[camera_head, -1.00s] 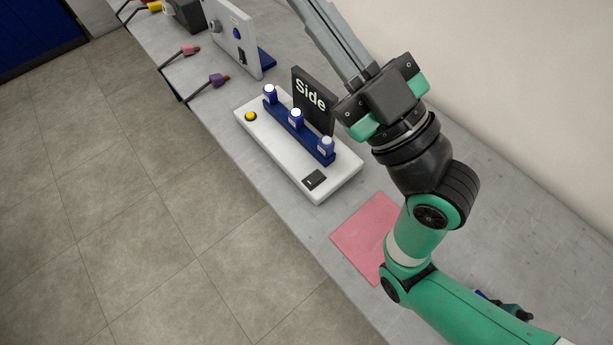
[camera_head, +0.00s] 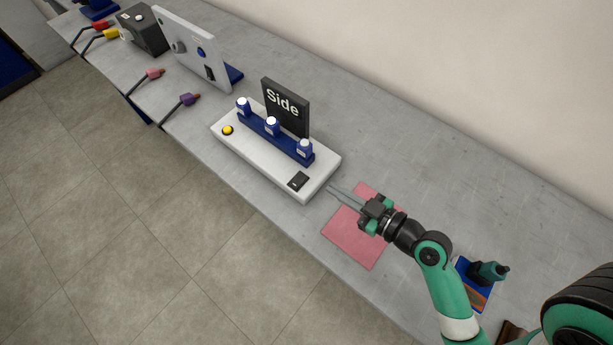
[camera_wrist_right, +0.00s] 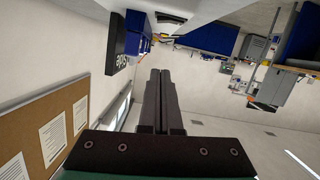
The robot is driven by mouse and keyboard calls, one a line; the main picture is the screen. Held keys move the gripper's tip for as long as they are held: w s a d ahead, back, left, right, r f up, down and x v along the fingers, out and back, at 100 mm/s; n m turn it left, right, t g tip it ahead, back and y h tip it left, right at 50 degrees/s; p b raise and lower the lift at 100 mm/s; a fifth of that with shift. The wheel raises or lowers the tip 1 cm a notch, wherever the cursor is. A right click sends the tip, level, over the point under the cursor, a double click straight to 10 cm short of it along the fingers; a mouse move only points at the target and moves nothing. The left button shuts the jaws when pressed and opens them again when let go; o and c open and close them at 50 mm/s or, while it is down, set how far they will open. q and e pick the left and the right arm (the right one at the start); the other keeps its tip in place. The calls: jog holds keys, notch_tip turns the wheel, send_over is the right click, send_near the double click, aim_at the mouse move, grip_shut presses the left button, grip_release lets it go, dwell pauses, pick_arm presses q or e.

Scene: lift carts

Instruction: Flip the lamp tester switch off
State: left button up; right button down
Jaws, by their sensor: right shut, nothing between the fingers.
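The lamp tester appears to be the low white box (camera_head: 262,165) on the grey bench, with a blue rail carrying three blue-and-white pieces. A black rocker switch (camera_head: 298,181) sits at its right end and a yellow button (camera_head: 228,130) at its left end. The switch's setting is too small to tell. My right gripper (camera_head: 331,190) is shut and empty, its fingertips just right of the box's right end, apart from the switch. In the right wrist view my closed fingers (camera_wrist_right: 160,73) point toward the white box (camera_wrist_right: 180,10) at the top. My left gripper is not in view.
A black "Side" sign (camera_head: 286,106) stands behind the box. A pink mat (camera_head: 351,240) lies under my right gripper. A white panel (camera_head: 190,48) with a blue button stands further left. Coloured-tipped levers line the bench's front edge.

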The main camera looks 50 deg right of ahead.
jog(key=shift+w, duration=0.1)
send_over(307, 184)
jog(key=shift+s+a+f, duration=0.15)
jog(key=shift+s+f, duration=0.05)
jog(key=shift+f, duration=0.35)
jog(key=shift+s+a+f, duration=0.1)
jog(key=shift+s+f, duration=0.05)
jog(key=shift+f, duration=0.4)
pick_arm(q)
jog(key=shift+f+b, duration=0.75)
pick_arm(e)
jog(key=shift+w+d+f, duration=0.15)
jog(key=shift+w+f, duration=0.05)
jog(key=shift+f, duration=0.85)
jog(key=shift+w+d+f, duration=0.1)
jog(key=shift+w+f, duration=0.05)
jog(key=shift+f, duration=0.85)
